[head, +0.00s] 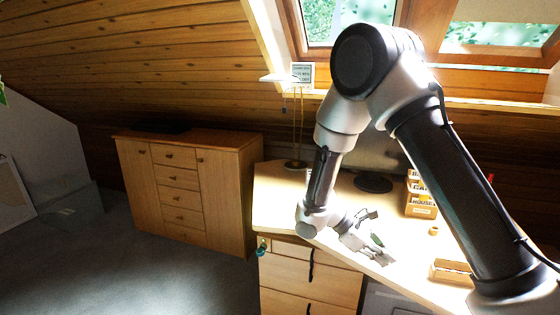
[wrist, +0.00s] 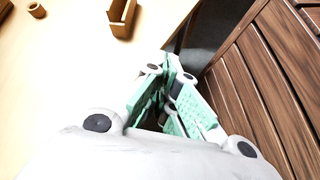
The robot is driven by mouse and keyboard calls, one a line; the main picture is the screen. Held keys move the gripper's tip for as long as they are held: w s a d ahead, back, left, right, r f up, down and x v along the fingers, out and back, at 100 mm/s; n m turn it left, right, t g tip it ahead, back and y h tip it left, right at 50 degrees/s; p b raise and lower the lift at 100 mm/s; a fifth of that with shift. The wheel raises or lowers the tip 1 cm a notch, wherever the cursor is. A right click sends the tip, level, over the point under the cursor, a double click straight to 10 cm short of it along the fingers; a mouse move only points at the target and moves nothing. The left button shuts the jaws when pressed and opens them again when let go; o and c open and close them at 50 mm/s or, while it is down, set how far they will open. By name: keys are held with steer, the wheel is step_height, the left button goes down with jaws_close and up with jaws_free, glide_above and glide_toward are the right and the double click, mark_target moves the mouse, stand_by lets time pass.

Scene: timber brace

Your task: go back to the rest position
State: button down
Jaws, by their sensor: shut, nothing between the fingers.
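My gripper (head: 383,252) hangs at the end of my arm over the front part of the desk (head: 272,205), near its edge. In the wrist view my gripper (wrist: 168,72) points away from the camera, its green-padded fingers shut together with nothing between them. It touches no object that I can see.
A small wooden tray (head: 450,271) and a small wooden cup (head: 433,231) stand on the desk, right of my gripper. A labelled box (head: 421,200) stands behind them. A lamp (head: 296,163) is at the back left. A cabinet (head: 185,190) stands beyond.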

steer(key=s+d+r+m+t+y, duration=0.3)
steer(key=s+r, duration=0.6)
steer(key=r, duration=0.3)
steer(key=s+d+r+m+t+y, duration=0.4)
steer(key=s+r+m+y, duration=0.3)
steer(key=r, duration=0.5)
steer(key=s+d+m, duration=0.1)
steer(key=s+m, duration=0.1)
steer(key=s, duration=0.1)
steer(key=shift+d+r+m, duration=0.2)
steer(key=shift+r+m, duration=0.1)
steer(key=shift+r, duration=0.05)
